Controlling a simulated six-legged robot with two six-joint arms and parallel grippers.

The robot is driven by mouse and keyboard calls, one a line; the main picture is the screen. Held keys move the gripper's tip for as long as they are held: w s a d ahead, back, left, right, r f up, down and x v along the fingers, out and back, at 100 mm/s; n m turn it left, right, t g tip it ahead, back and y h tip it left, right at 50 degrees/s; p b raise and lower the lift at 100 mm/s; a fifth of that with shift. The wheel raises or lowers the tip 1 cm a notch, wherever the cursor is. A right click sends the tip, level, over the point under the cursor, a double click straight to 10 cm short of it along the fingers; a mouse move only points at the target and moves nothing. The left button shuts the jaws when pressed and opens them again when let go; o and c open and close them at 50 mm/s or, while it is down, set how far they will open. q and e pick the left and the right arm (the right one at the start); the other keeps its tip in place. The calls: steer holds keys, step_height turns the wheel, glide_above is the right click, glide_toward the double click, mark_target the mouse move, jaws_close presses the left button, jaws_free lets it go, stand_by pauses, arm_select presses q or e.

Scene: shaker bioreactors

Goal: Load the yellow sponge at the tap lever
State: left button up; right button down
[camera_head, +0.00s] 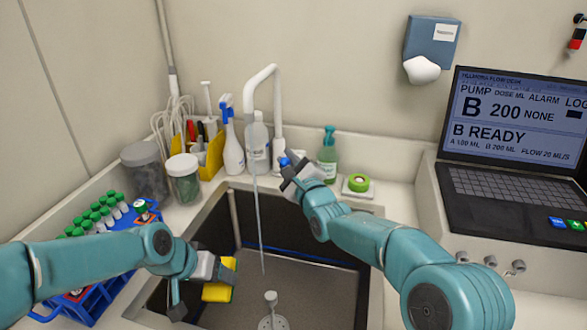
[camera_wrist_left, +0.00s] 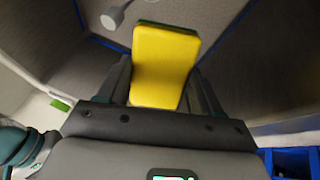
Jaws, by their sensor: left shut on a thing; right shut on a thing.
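The yellow sponge (camera_head: 218,292) with a green side is in my left gripper (camera_head: 208,280), held over the sink (camera_head: 310,295). In the left wrist view the sponge (camera_wrist_left: 162,65) stands out between the two dark fingers. My right gripper (camera_head: 291,168) is shut at the blue-tipped tap lever (camera_head: 283,161), by the foot of the white tap (camera_head: 277,105); its fingers hide most of the lever. A thin grey-blue line that looks like running water (camera_head: 259,210) drops from the spout into the sink, right of the sponge and apart from it.
A blue rack (camera_head: 62,310) of green-capped tubes stands left of the sink. Jars (camera_head: 184,180), bottles (camera_head: 233,150) and a yellow caddy (camera_head: 205,160) line the back. A green soap bottle (camera_head: 328,155), green tape roll (camera_head: 358,183) and laptop (camera_head: 510,150) are at right.

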arm_select(q)
steer(key=shift+f, duration=0.6)
arm_select(e)
steer(key=shift+f, duration=0.3)
arm_select(q)
steer(key=shift+r, duration=0.1)
steer(key=shift+a, duration=0.1)
arm_select(e)
steer(key=shift+r, duration=0.1)
steer(key=c, duration=1.2)
jaws_free()
steer(key=shift+o, duration=0.2)
steer(key=shift+s, duration=0.1)
